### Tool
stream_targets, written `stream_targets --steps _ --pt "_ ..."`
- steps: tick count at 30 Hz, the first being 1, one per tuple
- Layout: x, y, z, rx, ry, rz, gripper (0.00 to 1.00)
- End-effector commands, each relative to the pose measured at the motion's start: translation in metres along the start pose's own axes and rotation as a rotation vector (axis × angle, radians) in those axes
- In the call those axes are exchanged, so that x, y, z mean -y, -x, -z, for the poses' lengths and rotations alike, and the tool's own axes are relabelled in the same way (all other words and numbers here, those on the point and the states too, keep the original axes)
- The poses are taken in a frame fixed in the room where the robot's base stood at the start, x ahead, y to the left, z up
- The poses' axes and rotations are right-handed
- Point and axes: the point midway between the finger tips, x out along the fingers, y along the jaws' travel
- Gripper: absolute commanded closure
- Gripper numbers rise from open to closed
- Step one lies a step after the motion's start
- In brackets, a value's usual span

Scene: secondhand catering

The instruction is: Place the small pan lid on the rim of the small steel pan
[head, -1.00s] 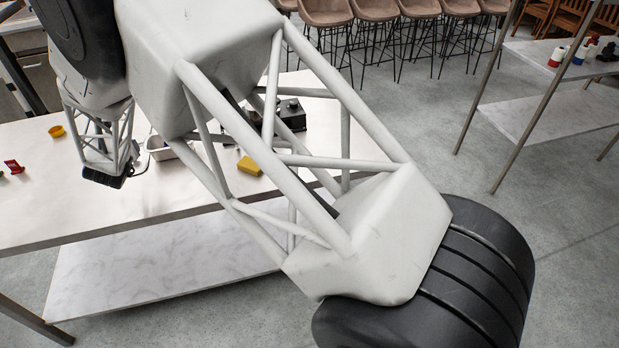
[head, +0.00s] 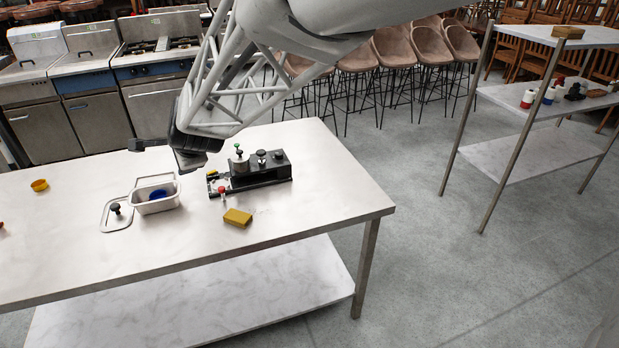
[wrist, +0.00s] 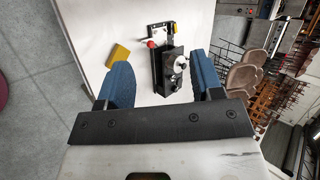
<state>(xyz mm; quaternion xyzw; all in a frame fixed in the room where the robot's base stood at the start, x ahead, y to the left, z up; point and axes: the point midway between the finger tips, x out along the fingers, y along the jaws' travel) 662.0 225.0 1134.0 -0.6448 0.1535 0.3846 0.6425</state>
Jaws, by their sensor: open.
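The small steel pan (head: 143,207) is a rectangular open pan on the steel table, with a blue thing (head: 158,194) inside it. The small pan lid (head: 107,221) is a flat metal plate with a black knob. It lies on the table just left of the pan, apart from its rim. My gripper (head: 166,155) is above the table, behind and above the pan in the head view. In the wrist view my gripper (wrist: 163,80) has its two blue fingers wide apart with nothing held. Neither the pan nor the lid is seen in the wrist view.
A black device (head: 262,178) with several knobs stands right of the pan and also shows in the wrist view (wrist: 160,72). A yellow block (head: 237,217) lies in front of it. The table's right end is clear.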

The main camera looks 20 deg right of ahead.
Motion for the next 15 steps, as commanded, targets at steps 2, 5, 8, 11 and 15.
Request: stream_targets --steps 2,5,8,11,15 --pt "-0.014 0.029 0.015 -0.001 0.109 -0.036 0.4" --pt "-0.035 0.062 0.03 0.003 0.257 -0.09 0.4" --pt "-0.058 0.095 0.044 0.01 0.401 -0.145 0.4" --pt "-0.083 0.127 0.058 0.02 0.542 -0.204 0.4" --pt "-0.121 0.171 0.075 0.041 0.734 -0.29 0.4"
